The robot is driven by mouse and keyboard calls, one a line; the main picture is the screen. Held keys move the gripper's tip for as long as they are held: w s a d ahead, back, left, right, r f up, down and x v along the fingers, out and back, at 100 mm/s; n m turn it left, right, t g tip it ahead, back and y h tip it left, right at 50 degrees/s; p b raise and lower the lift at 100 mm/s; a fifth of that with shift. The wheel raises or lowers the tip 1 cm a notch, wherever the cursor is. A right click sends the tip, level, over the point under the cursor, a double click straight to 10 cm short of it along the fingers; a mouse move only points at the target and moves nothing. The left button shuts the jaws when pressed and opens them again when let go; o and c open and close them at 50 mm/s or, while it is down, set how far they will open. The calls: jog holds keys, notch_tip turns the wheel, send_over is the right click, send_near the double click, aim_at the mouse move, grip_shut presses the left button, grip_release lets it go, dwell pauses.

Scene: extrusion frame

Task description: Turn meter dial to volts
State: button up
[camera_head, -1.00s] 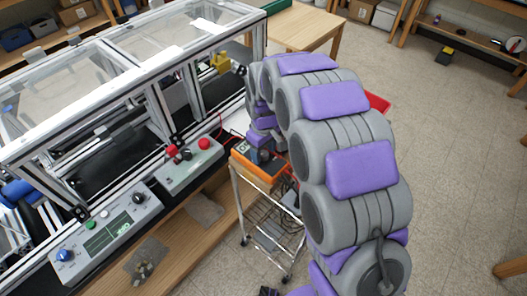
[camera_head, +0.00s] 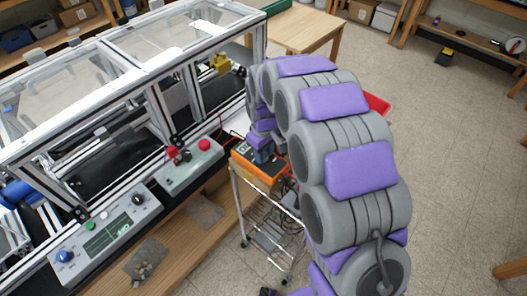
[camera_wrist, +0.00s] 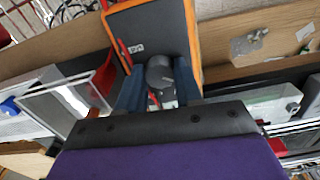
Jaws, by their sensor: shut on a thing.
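The meter (camera_wrist: 155,30) has an orange rim and a dark face with a small light display. It also shows in the head view as an orange box (camera_head: 257,174) on top of a wire cart. Its round grey dial (camera_wrist: 158,73) sits between the two blue fingers of my gripper (camera_wrist: 159,86), one on each side. My gripper is shut on the dial; in the head view my gripper (camera_head: 262,150) is over the meter, partly hiding its face. The dial's pointer and markings cannot be read.
The wire cart (camera_head: 268,238) stands beside a wooden bench. A control panel with a blue knob (camera_head: 65,256) and a box with a red button (camera_head: 204,145) sit by the extrusion frame (camera_head: 140,80). Open floor lies to the right.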

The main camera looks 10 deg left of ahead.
jog(key=m+p, duration=0.2)
jog(key=m, duration=0.1)
jog(key=shift+r+m, duration=0.15)
jog(key=shift+m, duration=0.25)
jog(key=m+p, duration=0.1)
jog(key=m, duration=0.2)
jog(key=shift+a+m+p, duration=0.1)
jog(key=shift+m+p, duration=0.2)
jog(key=shift+p, duration=0.1)
dwell(0.8)
jog(key=o, duration=1)
jog(key=shift+o, duration=0.2)
notch_tip(320, 180, up, 17)
jog(key=p, duration=0.1)
